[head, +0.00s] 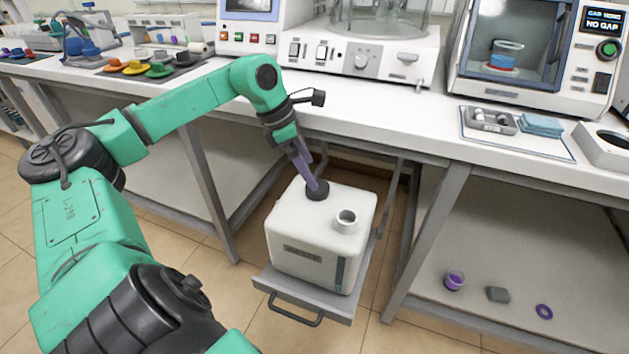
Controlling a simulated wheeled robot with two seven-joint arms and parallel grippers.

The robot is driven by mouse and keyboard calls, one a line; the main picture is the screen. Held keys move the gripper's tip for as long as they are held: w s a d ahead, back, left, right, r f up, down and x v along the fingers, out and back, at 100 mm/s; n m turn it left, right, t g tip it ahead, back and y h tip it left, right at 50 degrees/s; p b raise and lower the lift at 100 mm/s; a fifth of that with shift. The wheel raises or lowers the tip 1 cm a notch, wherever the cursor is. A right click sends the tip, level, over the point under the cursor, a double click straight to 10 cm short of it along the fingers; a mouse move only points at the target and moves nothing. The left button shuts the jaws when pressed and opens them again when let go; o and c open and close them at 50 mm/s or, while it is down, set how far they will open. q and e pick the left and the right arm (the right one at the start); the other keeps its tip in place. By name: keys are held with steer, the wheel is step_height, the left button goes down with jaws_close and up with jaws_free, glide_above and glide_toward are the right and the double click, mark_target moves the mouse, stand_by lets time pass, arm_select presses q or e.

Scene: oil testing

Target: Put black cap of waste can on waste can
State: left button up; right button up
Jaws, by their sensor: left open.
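The white, box-shaped waste can (306,261) stands on a grey pull-out shelf under the bench. Its open white neck (346,222) sticks up from the top, right of centre, with no cap on it. The black cap (317,193) is at the can's top surface, left of and behind the neck. My left gripper (316,183) comes down from above with its purple fingers at the cap. It is open; the fingers overlap the cap in the picture, and I cannot tell whether they touch it. My right gripper is not in view.
The grey shelf (290,293) has a front handle and juts out between the bench legs. The white bench (390,119) overhangs behind the can and carries instruments. A purple cup (454,280), a grey block (497,294) and a purple ring (544,312) lie lower right.

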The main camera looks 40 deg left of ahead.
arm_select(q)
steer(key=v, duration=0.7)
stand_by(0.4)
